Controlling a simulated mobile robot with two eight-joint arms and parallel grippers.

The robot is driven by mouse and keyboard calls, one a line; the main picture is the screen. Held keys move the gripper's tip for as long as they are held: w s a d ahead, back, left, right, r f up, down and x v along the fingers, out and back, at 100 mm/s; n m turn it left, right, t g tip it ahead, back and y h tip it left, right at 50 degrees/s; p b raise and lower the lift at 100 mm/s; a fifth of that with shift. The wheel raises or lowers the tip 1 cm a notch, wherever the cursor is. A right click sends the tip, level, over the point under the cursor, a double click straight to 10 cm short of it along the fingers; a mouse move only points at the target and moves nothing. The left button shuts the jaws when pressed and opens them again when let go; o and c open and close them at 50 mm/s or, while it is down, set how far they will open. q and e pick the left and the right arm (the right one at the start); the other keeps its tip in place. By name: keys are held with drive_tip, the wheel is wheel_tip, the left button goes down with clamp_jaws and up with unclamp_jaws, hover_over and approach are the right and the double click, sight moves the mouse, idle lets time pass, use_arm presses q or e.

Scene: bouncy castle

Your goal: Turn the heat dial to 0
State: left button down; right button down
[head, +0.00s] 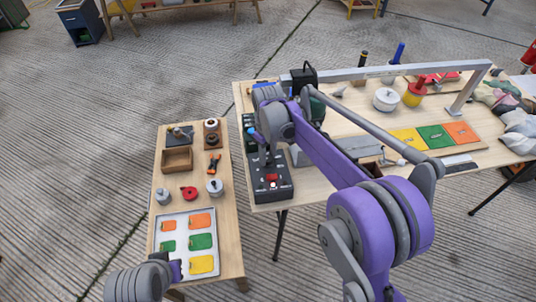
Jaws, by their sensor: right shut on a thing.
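A dark control box (266,191) with a red button and white markings lies at the near left corner of the right-hand table. My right gripper (268,160) points down over the far part of this box. It is shut on the heat dial, which its fingers and wrist mostly hide. I cannot read the dial's setting. My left arm comes in at the bottom left. The end of my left gripper (177,269) shows beside the white tray, too small to tell whether its jaws are open.
The left table holds a white tray (160,237) of coloured plates, a wooden box (177,160), a red disc (189,193) and metal pots. On the right table stand a metal frame (400,70), a white pot (386,100) and coloured panels (436,136). A floor gap separates the tables.

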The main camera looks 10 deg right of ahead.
sight(268, 158)
drive_tip(key=shift+n, duration=1.1)
drive_tip(key=shift+c, duration=2.3)
unclamp_jaws()
wheel_tip(268, 158, up, 11)
drive_tip(key=p, duration=0.1)
drive_tip(key=shift+f, duration=0.1)
